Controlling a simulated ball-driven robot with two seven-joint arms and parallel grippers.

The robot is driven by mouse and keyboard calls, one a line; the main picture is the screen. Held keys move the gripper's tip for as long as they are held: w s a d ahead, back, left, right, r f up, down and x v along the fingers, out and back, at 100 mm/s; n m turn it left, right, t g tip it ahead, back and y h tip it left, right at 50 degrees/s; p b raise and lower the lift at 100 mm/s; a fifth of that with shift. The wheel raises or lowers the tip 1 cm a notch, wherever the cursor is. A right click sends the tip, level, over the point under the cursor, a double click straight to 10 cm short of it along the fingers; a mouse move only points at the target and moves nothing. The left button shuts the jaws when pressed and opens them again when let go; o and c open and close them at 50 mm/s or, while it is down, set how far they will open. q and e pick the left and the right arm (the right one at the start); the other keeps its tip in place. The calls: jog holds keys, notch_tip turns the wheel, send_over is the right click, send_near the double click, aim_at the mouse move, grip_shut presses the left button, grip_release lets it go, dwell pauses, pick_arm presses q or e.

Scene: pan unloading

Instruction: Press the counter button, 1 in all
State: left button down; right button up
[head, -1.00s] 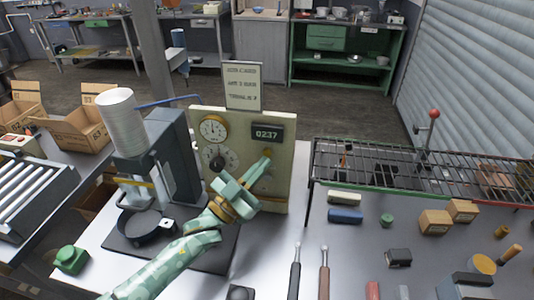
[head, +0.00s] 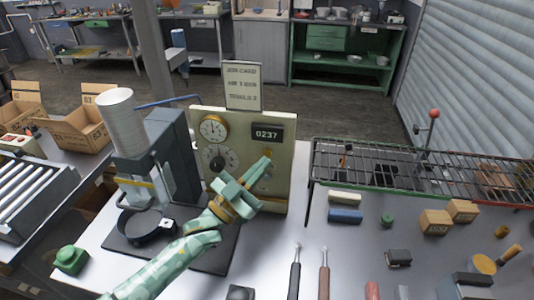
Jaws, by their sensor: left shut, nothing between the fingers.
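The cream panel (head: 285,190) stands upright on the table and bears a counter display (head: 266,133) reading 0237. A small yellowish button (head: 269,153) shows just under the display, partly hidden by my fingertips. My left gripper (head: 264,164) is shut and empty, its tips pointing up at the panel right by the button. I cannot tell whether they touch it. My right gripper is not in view.
A round gauge (head: 213,128) and a dark dial (head: 215,158) sit on the panel's left side. A card (head: 243,86) stands above it. A press with a black pan (head: 147,228) is to the left. A wire rack (head: 400,165) and small loose parts lie to the right.

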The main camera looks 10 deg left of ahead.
pick_arm(q)
jog(key=shift+w, duration=0.1)
dwell(0.4)
jog(key=shift+w, duration=0.35)
jog(key=shift+w+b, duration=0.3)
jog(key=shift+w, duration=0.1)
dwell(0.7)
jog(key=shift+s, duration=0.1)
jog(key=shift+s+p, duration=0.55)
jog(key=shift+s, duration=0.2)
jog(key=s+p, duration=0.2)
jog(key=s, duration=0.3)
jog(key=shift+p, duration=0.3)
